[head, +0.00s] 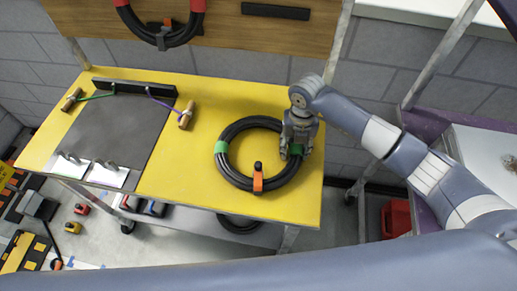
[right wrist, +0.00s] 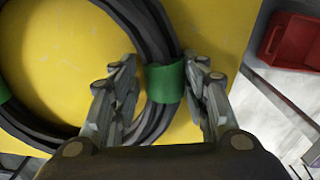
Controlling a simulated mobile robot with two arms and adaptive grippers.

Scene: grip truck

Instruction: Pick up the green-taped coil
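The green-taped coil (head: 233,174) is a black cable ring lying flat on the yellow bench top, with green tape on its left and right sides and an orange clip at its front. My right gripper (head: 291,152) is over the coil's right side, at the green tape there. In the right wrist view my right gripper (right wrist: 160,85) is open, one finger on each side of the green-taped part of the coil (right wrist: 165,83). I cannot tell whether the fingers touch it. My left gripper is not in view.
The yellow bench (head: 225,97) also holds a dark mat (head: 110,125) with wooden-handled tools at left. A red-taped coil (head: 160,35) hangs on the wooden board behind. A red bin (right wrist: 293,40) stands low at right. Another black coil lies beneath the bench.

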